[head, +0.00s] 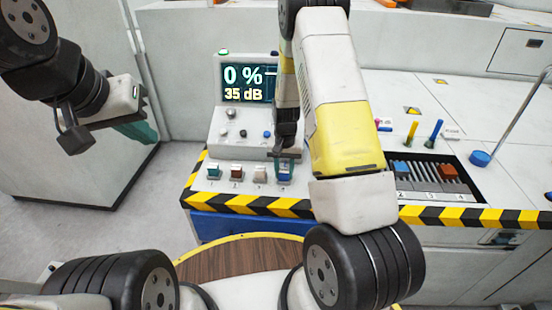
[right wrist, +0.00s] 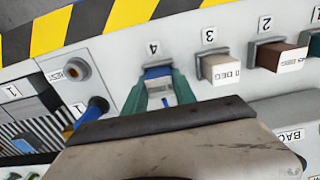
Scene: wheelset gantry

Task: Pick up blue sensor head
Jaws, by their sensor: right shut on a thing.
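The blue sensor head (head: 284,174) sits at the right end of the row of sensor heads on the front of the console. In the right wrist view it shows as a small blue and white block (right wrist: 159,88) at the spot marked 4. My right gripper (head: 286,154) reaches down onto it. In the right wrist view its two teal fingers stand on either side of the block, shut on it. The gripper body hides the lower part of that view. My left gripper (head: 140,132) is off to the left, over the floor, away from the console; its finger gap is not clear.
Brown (right wrist: 276,55) and white (right wrist: 218,68) sensor heads stand close beside the blue one. The console display (head: 248,78) reads 0 % and 35 dB. A slotted rack (head: 435,182) with coloured blocks lies to the right. A striped edge (head: 240,204) runs along the bench front.

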